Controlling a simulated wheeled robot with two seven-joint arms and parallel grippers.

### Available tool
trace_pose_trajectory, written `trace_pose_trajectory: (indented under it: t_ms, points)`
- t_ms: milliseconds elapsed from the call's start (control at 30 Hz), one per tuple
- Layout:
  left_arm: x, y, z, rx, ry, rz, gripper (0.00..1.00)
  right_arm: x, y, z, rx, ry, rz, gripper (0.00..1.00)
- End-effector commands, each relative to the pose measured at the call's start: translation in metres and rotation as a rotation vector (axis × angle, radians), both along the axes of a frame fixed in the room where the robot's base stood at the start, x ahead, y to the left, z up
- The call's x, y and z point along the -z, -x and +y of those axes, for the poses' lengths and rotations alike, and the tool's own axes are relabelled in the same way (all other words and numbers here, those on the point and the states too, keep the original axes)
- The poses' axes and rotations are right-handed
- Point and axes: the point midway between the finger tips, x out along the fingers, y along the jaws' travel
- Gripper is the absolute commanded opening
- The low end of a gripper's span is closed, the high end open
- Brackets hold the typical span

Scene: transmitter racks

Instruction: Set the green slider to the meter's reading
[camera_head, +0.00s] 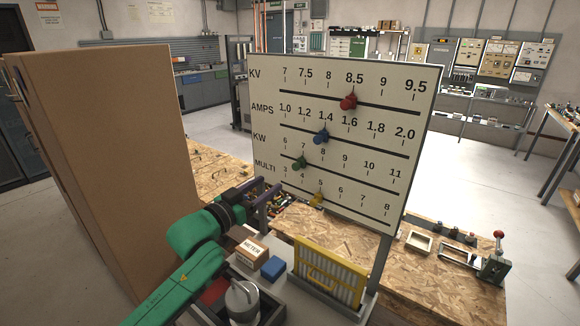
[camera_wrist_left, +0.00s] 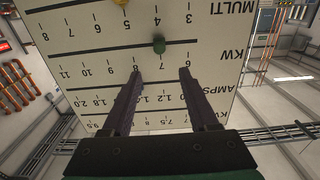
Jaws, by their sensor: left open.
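The white scale board (camera_head: 345,130) has rows marked KV, AMPS, KW and MULTI. The green slider (camera_head: 300,163) is on the KW slot, near the 7 mark. It also shows in the left wrist view (camera_wrist_left: 159,44), where the board looks upside down. My left gripper (camera_head: 268,188) is in front of the board's lower left, below the green slider. Its fingers (camera_wrist_left: 160,72) are open and empty, pointing at the board, with the slider just beyond the gap between the tips. A box labelled METER (camera_head: 252,250) stands below; no reading is legible. My right gripper is not in view.
Other sliders are red (camera_head: 348,101), blue (camera_head: 321,136) and yellow (camera_head: 317,200). A brown panel (camera_head: 110,150) stands close on the left. Below the board are a blue block (camera_head: 272,268) and a yellow-framed rack (camera_head: 328,275). A wooden bench (camera_head: 440,275) extends to the right.

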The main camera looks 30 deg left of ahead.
Motion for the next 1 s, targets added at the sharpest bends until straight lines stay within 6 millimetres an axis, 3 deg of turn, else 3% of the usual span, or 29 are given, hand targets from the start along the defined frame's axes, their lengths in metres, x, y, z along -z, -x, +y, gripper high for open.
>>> trace_pose_trajectory:
  t_ms: [133,400,533,767,900,933,1000]
  points:
    - [-0.007,-0.035,-0.005,-0.001,0.001,-0.002,0.6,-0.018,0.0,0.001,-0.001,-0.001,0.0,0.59]
    - [-0.005,-0.09,-0.013,0.0,0.0,0.001,0.6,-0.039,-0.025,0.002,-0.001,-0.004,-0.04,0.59]
    - [-0.002,-0.1,-0.015,0.001,-0.002,0.002,0.6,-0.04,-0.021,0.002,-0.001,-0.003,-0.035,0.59]
    - [0.0,-0.101,-0.015,0.001,-0.003,0.003,0.6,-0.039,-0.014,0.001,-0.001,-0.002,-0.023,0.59]
    - [0.0,-0.101,-0.015,0.001,-0.003,0.003,0.06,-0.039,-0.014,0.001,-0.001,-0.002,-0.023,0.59]
    - [0.0,-0.101,-0.015,0.001,-0.003,0.003,0.0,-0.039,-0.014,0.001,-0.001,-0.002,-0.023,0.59]
    - [-0.001,-0.101,-0.015,0.001,-0.003,0.003,0.0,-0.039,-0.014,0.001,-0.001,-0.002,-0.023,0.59]
